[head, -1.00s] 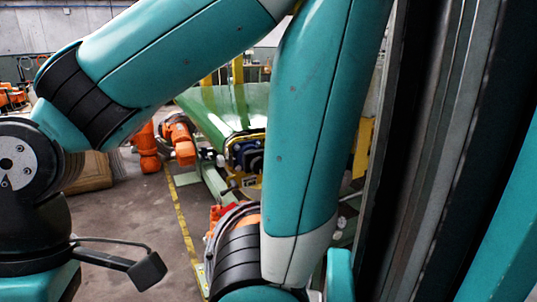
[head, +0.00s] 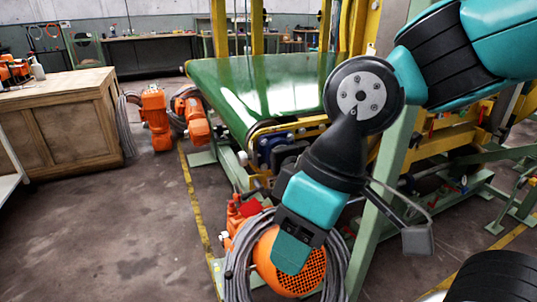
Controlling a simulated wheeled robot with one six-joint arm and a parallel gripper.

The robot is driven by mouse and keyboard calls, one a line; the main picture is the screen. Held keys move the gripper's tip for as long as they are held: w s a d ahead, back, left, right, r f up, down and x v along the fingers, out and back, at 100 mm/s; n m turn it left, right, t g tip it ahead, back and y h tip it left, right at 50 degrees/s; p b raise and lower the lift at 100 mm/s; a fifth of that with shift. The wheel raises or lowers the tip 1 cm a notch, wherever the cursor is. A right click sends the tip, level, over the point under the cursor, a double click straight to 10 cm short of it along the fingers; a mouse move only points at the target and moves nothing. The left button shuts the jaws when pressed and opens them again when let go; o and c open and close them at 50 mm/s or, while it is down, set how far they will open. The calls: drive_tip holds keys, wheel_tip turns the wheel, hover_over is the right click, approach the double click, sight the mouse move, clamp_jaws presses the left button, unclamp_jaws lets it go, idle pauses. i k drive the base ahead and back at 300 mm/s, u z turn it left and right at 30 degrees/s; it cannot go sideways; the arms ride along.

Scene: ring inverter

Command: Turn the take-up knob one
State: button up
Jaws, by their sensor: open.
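The green-belted conveyor (head: 265,90) stands in the middle of the head view, with blue and dark machine parts (head: 272,150) at its near end. I cannot single out the take-up knob; it may be small or hidden among these parts or behind my arm. My gripper (head: 289,264) points down in front of the near end, over an orange motor (head: 300,272) wrapped in grey hose. Its teal fingers overlap in this view, so the gap is hard to see; it is open, and I see nothing held. Whether it touches the motor is unclear.
A wooden crate (head: 62,125) stands at the left. Orange robot units (head: 157,120) lie on the floor near the belt. A pale green post (head: 388,200) rises close behind my wrist. Bare floor (head: 110,235) lies at the front left.

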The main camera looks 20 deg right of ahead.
sight(243, 159)
drive_tip(key=k, duration=0.55)
drive_tip(key=u, duration=0.75)
drive_tip(key=i, duration=1.6)
